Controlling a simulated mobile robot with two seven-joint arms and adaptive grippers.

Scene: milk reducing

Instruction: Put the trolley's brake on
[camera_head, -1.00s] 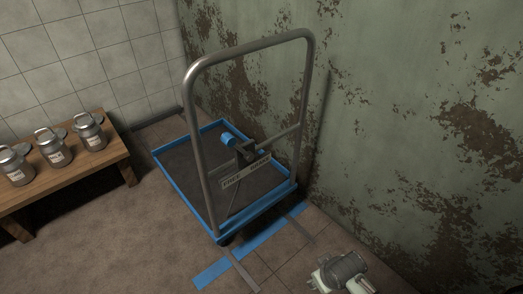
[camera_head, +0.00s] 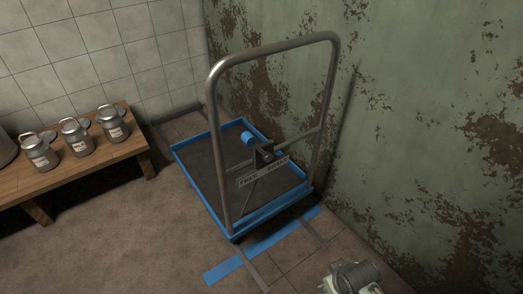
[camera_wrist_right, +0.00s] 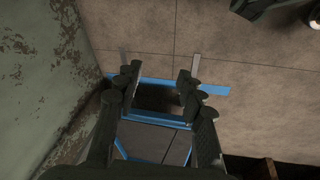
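The trolley (camera_head: 208,181) stands by the green wall, with a blue-rimmed dark deck and a tall grey tube handle (camera_head: 216,120). A brake lever with a blue grip (camera_head: 248,139) sits on a dark pivot on the handle's crossbar, above a label plate (camera_head: 262,172) lettered with two words, the second hard to read. The blue grip points left and up. My right gripper (camera_wrist_right: 156,82) is open and empty in the right wrist view, with the trolley's blue edge (camera_wrist_right: 158,120) beyond its fingers. In the head view only part of my right arm (camera_head: 352,277) shows. My left gripper is not in view.
A wooden bench (camera_head: 92,167) at the left holds several metal milk cans (camera_head: 76,138). Blue tape (camera_head: 229,269) and grey strips mark the floor before the trolley. The peeling green wall (camera_head: 420,130) is close on the right. The floor at front left is clear.

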